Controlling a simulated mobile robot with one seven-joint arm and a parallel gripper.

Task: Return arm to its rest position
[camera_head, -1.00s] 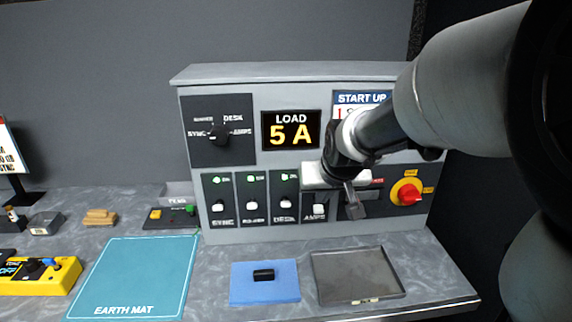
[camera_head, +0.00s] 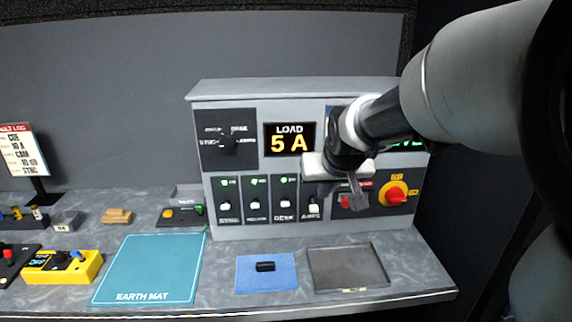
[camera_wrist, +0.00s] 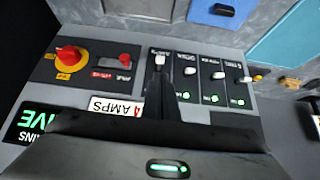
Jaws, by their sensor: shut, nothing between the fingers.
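My gripper (camera_head: 358,205) is shut and empty. It hangs in front of the grey control panel (camera_head: 300,89), just right of the AMPS switch (camera_head: 313,206) in the head view. In the wrist view its dark, closed fingers (camera_wrist: 160,82) point at the white AMPS lever (camera_wrist: 160,60) and overlap it; I cannot tell whether they touch. My arm reaches in from the right and hides part of the panel's upper right. The LOAD display (camera_head: 290,140) reads 5 A. Green lights show above the other three switches; the AMPS light is hidden.
A red rotary knob on yellow (camera_head: 395,194) and a red switch (camera_wrist: 125,60) sit close to my gripper. Below lie a grey tray (camera_head: 378,289), a blue pad (camera_head: 265,285) and the earth mat (camera_head: 150,270). A yellow box (camera_head: 62,266) stands left.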

